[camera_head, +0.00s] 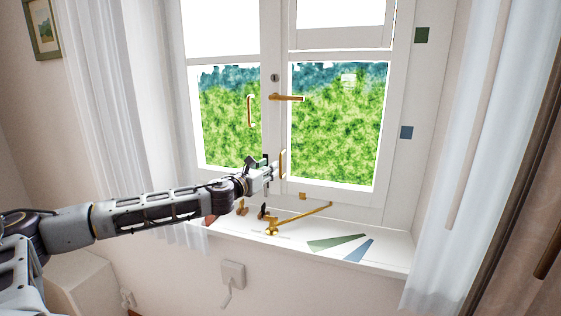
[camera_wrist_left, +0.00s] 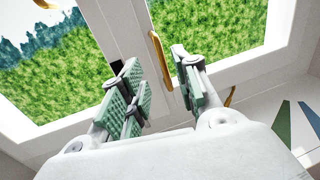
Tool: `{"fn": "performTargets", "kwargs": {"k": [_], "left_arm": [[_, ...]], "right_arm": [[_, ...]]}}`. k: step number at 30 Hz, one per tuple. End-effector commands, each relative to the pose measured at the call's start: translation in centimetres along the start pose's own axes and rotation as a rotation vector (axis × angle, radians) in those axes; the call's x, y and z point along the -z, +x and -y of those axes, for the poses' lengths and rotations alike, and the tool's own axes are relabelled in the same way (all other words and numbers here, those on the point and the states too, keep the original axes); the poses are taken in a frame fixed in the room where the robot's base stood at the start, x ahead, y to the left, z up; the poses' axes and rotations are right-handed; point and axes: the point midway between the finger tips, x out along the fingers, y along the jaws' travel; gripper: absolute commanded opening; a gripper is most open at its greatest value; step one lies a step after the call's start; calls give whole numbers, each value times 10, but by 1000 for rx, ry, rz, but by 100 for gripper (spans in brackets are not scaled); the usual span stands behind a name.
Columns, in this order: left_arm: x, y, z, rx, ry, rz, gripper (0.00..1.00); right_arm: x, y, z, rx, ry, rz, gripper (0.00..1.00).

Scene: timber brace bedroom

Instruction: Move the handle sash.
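The window has two sashes side by side. The right sash (camera_head: 335,192) carries an upright brass pull handle (camera_head: 282,163) low on its left stile. This handle also shows in the wrist view (camera_wrist_left: 160,60). My left gripper (camera_head: 275,168) is at this handle, its fingers apart with green pads. In the wrist view the left gripper (camera_wrist_left: 155,62) has the handle between the lines of its two fingers, with a gap visible on both sides. I cannot tell whether the fingertips reach past it. The sash looks closed or nearly closed. My right gripper is not in view.
A brass lever (camera_head: 286,97) sits above on the centre stile. Another pull handle (camera_head: 250,111) is on the left sash. A brass stay bar (camera_head: 300,218) lies along the sill, near small brass fittings. Green (camera_head: 335,243) and blue (camera_head: 358,250) strips mark the sill. Curtains hang on both sides.

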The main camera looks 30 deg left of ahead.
Motion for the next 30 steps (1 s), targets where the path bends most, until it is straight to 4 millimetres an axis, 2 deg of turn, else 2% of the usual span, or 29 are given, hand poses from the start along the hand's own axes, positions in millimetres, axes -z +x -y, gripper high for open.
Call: {"fn": "performTargets", "kwargs": {"k": [14, 30], "left_arm": [[-1, 29, 0, -1, -2, 0, 31], [0, 66, 0, -1, -2, -1, 31]], "right_arm": [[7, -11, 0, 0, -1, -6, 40], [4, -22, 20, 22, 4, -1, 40]]}}
